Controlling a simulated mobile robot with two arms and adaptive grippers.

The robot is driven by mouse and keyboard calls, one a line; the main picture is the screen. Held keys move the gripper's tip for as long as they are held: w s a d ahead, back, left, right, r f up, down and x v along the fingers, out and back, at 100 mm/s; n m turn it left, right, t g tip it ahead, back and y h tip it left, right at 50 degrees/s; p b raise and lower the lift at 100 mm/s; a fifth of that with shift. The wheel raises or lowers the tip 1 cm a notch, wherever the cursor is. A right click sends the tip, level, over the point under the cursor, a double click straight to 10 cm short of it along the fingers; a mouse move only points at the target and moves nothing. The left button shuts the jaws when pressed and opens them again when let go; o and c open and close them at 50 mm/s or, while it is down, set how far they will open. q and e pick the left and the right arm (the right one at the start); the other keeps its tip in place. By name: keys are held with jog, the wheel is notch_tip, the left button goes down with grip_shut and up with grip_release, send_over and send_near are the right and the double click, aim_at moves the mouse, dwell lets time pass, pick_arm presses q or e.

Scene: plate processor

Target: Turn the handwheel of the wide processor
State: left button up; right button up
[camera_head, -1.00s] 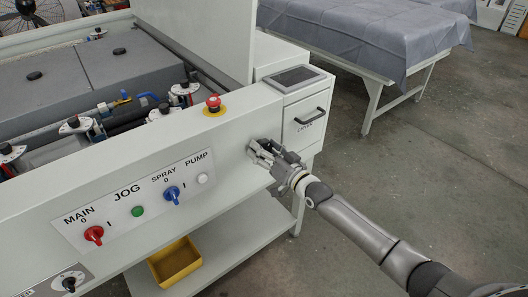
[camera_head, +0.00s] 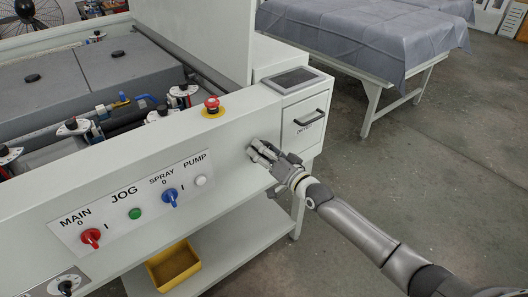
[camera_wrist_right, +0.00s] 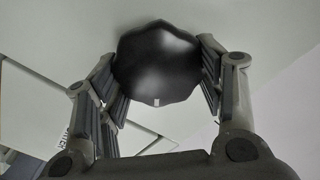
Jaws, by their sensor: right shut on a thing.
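The wide processor (camera_head: 205,115) stands at the left in the head view, its white front panel facing me. My right gripper (camera_head: 260,153) is at the right end of that panel. In the right wrist view the handwheel (camera_wrist_right: 157,62) is a black, lobed knob with a small white mark on its lower rim. The fingers of my right gripper (camera_wrist_right: 158,78) are shut on it from both sides. In the head view the gripper hides the handwheel. My left gripper is not in view.
A red emergency stop button (camera_head: 212,105) sits on top of the panel. The panel carries a red MAIN switch (camera_head: 90,237), a green JOG button (camera_head: 135,213) and a blue SPRAY switch (camera_head: 170,196). A yellow bin (camera_head: 174,266) stands on the lower shelf. A covered table (camera_head: 350,35) is behind.

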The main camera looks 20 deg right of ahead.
jog(key=o, duration=1)
jog(key=v, duration=1.2)
